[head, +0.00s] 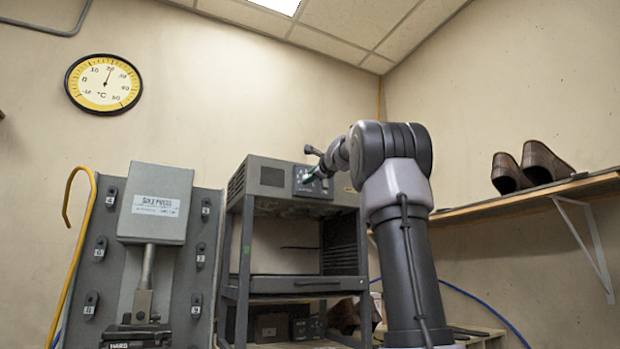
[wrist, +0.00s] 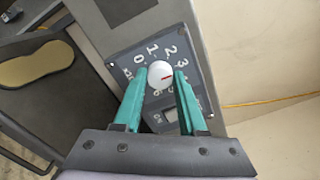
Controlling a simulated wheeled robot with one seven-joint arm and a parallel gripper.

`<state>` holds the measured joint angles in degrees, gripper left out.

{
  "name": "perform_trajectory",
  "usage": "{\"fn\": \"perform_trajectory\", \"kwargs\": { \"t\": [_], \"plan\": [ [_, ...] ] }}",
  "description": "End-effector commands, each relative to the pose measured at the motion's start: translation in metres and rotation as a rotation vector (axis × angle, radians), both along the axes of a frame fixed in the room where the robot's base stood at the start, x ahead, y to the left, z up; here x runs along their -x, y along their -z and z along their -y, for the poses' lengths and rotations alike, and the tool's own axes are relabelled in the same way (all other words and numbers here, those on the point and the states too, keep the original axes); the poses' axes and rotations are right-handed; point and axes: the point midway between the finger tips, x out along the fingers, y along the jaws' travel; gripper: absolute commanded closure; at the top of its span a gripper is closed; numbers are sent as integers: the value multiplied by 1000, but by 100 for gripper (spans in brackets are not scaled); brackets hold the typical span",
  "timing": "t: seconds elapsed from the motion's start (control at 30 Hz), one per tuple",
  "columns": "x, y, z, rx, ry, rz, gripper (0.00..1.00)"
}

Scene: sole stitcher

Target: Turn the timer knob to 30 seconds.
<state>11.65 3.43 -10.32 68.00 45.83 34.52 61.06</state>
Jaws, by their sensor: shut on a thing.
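In the head view my gripper (head: 308,179) reaches the panel (head: 323,191) on the grey machine's upper front; the knob is too small to tell there.
The grey machine (head: 270,179) stands on a dark frame, left of my arm. A sole press (head: 155,203) with numbered hooks is further left. A wooden shelf (head: 520,201) with brown shoes (head: 544,160) is at the right. A tan sole (wrist: 38,66) lies left in the wrist view.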

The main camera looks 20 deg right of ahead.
Motion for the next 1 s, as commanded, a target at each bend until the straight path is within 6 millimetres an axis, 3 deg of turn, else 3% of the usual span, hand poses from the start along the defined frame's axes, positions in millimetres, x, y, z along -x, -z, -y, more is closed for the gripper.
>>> {"fn": "perform_trajectory", "kwargs": {
  "t": [0.33,0.37,0.4,0.43,0.77,1.0],
  "plan": [
    [-1,3,0,-3,-1,-6,100],
    [-1,3,0,-3,-1,-6,48],
    [-1,3,0,-3,-1,-6,33],
    [-1,3,0,-2,-1,-5,30],
    [2,1,0,-1,0,-1,30],
    [37,-1,1,-1,1,0,30]
  ]
}}
